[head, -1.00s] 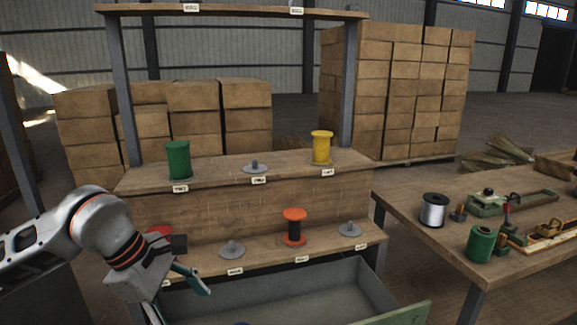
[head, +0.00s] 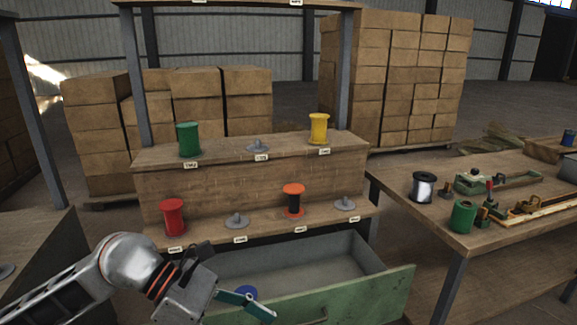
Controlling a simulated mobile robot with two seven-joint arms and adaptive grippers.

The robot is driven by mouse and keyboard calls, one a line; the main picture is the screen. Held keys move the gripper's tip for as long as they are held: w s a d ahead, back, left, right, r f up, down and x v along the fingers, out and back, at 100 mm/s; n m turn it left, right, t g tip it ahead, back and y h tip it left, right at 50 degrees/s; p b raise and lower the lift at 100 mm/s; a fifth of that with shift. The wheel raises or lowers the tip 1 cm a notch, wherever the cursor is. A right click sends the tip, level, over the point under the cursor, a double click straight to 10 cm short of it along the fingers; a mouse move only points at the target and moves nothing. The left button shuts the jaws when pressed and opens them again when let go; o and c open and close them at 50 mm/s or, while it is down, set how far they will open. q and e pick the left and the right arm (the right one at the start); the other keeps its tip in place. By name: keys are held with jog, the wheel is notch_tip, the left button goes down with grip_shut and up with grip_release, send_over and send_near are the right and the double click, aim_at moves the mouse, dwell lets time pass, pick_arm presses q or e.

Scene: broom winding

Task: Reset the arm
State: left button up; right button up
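My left gripper (head: 250,304) is low in the head view, in front of the open drawer (head: 290,272). Its teal finger parts point right and down. Nothing shows held, but the finger gap is unclear. My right gripper is not in view. A blue round thing (head: 246,292) shows just behind the fingers, partly hidden. On the rack, a green spool (head: 189,139) and a yellow spool (head: 318,129) stand on the upper shelf. A red spool (head: 173,217) and an orange-and-black spool (head: 293,201) stand on the lower shelf.
Empty grey holders stand on the upper shelf (head: 258,147) and lower shelf (head: 236,221). A workbench (head: 400,190) at right carries a silver-and-black spool (head: 423,187), a green spool (head: 463,217) and tools. The drawer's green front (head: 345,302) juts out near my gripper. Stacked boxes stand behind.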

pick_arm(q)
jog(key=d+r+n+t+h, duration=0.55)
jog(key=n+h, duration=0.45)
jog(key=n, duration=0.3)
jog(key=w+a+f+n+t+y, duration=0.35)
jog(key=a+f+n+t, duration=0.2)
jog(key=n, duration=0.55)
jog(key=w+a+f+n+t+y, duration=0.4)
jog(key=n+t, duration=0.3)
jog(key=n, duration=0.4)
jog(key=s+a+f+n+g+y, duration=0.2)
jog(key=s+f+n, duration=0.3)
jog(key=f, duration=0.4)
jog(key=s+a+f+n+g+y, duration=0.2)
jog(key=s+a+f+n+y, duration=0.3)
jog(key=f, duration=0.5)
jog(key=s+a+f+n+g+y+p, duration=0.1)
jog(key=s+a+f+n+y, duration=0.3)
jog(key=f, duration=0.6)
jog(key=shift+s+f+n+g, duration=0.2)
jog(key=shift+s+n+g, duration=0.25)
jog(key=shift+s, duration=0.75)
